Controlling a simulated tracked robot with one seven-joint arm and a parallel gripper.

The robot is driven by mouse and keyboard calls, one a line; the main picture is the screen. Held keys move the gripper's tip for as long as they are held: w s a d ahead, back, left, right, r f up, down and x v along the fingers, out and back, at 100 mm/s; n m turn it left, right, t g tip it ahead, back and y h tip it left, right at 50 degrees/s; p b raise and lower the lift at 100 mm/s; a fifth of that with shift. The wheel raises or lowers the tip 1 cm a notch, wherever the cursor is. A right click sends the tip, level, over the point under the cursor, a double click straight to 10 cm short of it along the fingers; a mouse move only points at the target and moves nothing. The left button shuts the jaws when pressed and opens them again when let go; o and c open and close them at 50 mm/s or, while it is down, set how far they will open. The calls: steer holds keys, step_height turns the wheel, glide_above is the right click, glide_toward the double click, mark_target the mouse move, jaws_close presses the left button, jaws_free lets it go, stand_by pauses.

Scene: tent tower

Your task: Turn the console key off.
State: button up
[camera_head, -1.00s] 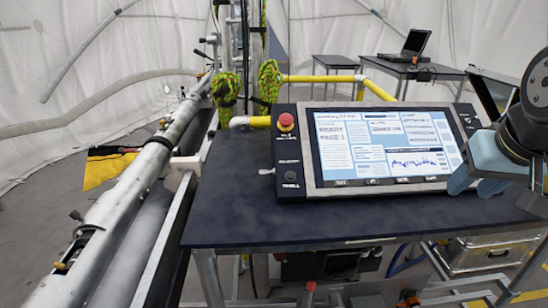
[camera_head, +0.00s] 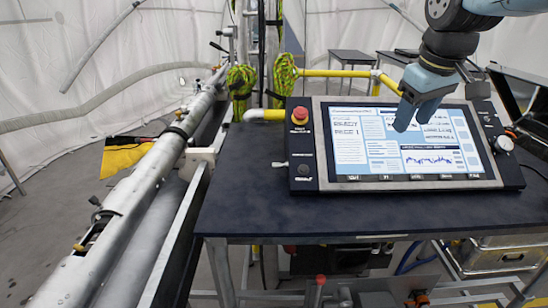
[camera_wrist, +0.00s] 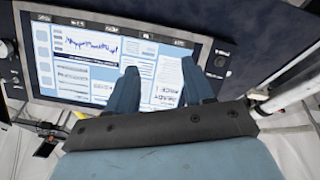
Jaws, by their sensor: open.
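The console (camera_head: 415,184) has a lit screen in a dark frame and lies tilted back on the dark table. A small silver piece (camera_head: 280,165), perhaps the key, sticks out at the console's left edge. A round dark knob or switch (camera_head: 303,170) sits low on its left panel, and also shows in the wrist view (camera_wrist: 221,62). The key's turn position is too small to tell. My gripper (camera_head: 415,119) is open and empty, above the screen's upper middle, right of the left panel. Its two blue fingers (camera_wrist: 160,68) show over the screen in the wrist view.
A red stop button (camera_head: 299,116) stands at the upper left of the console. A yellow pipe (camera_head: 325,73) runs behind it. A large metal tube (camera_head: 150,170) lies left of the table (camera_head: 240,215). The table's front left is clear.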

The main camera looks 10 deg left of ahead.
steer(key=w+a+f+n+g, duration=0.1)
steer(key=w+a+n, duration=0.2)
steer(key=w+a, duration=0.3)
steer(key=w+a+n+g, duration=0.1)
steer(key=w+a+n, duration=0.2)
steer(key=a, duration=0.5)
steer(key=n+g, duration=0.2)
steer(key=n, duration=0.4)
glide_above(275, 165)
step_height(275, 165, down, 7)
steer(key=shift+h, duration=0.3)
step_height(275, 165, down, 13)
steer(key=shift+w+f, duration=0.1)
steer(key=shift+w, duration=0.05)
jaws_close()
